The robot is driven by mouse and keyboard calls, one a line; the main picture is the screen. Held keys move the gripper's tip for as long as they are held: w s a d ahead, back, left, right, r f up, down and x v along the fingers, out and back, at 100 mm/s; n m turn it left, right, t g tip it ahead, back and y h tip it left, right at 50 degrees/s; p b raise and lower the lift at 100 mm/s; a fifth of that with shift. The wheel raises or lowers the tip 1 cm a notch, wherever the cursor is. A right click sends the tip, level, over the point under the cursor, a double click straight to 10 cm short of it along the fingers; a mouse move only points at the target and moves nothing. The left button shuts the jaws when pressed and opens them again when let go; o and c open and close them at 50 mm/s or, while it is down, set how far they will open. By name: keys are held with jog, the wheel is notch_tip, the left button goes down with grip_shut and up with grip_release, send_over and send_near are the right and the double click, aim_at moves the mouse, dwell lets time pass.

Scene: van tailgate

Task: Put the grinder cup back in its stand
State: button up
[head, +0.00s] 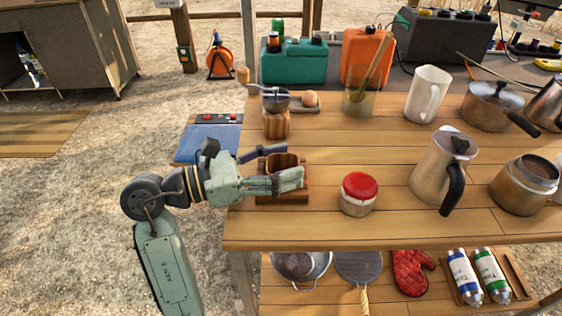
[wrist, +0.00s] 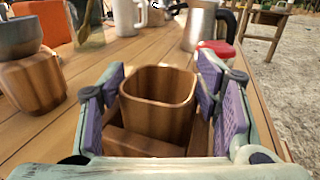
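The grinder cup (head: 284,162) is a squarish, empty wooden cup. It stands upright in the wooden stand (head: 294,197) near the left end of the table; its lower part is partly hidden. In the wrist view the cup (wrist: 157,100) is between my gripper's purple finger pads, with the stand (wrist: 135,145) around its lower part. My gripper (head: 277,167) reaches in from the left. Its fingers are apart on either side of the cup, with narrow gaps showing in the wrist view (wrist: 160,95). The grinder (head: 276,122), wooden with a metal bowl and crank, stands behind.
A red-lidded jar (head: 358,194) stands to the right of the stand, with a metal jug (head: 436,172) farther right. A glass with a utensil (head: 359,103) and a white pitcher (head: 427,95) stand behind. Bare table lies between stand and jar.

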jog(key=o, duration=0.4)
jog(key=shift+c, duration=0.2)
jog(key=shift+a, duration=0.1)
jog(key=v, duration=1.2)
